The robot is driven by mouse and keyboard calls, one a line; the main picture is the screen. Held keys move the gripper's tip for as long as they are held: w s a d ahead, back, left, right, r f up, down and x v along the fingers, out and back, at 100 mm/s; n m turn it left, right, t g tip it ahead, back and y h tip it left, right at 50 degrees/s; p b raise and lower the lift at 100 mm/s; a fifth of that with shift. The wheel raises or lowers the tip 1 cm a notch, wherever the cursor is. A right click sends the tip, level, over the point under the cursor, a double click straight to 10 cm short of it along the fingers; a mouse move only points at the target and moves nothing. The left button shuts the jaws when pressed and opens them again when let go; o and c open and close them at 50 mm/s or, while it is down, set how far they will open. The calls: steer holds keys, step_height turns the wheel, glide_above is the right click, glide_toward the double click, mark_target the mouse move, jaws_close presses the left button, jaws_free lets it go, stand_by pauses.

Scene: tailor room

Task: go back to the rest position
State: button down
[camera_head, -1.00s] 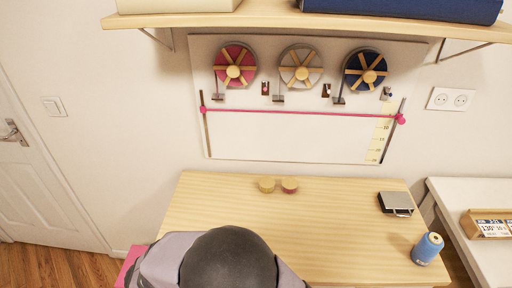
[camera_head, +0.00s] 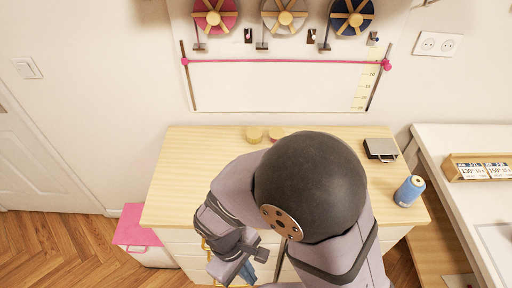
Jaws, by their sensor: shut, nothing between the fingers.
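My gripper (camera_head: 238,271) is low in the head view, in front of the wooden table's front edge. It points down and left beside the drawer fronts. Its fingers are small here and look shut, with nothing seen held in them. Something blue shows right by the fingers; I cannot tell what it is. My folded arm covers the front middle of the table (camera_head: 185,180).
Two small round pieces (camera_head: 254,134) stand at the table's back, one partly hidden by my arm. A dark box (camera_head: 380,149) and a blue thread spool (camera_head: 409,191) are at the right. A pink-lidded box (camera_head: 135,228) stands on the floor. The table's left part is clear.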

steer(key=w+d+r+m+y, duration=0.1)
steer(key=w+d+r+m, duration=0.2)
steer(key=d, duration=0.5)
steer(key=w+d+r+m+t+y, duration=0.1)
steer(key=w+d+r+m, duration=0.3)
steer(key=d+m, duration=0.4)
steer(key=shift+w+d+r+t+y, duration=0.3)
steer(key=shift+w+y, duration=0.2)
stand_by(1.2)
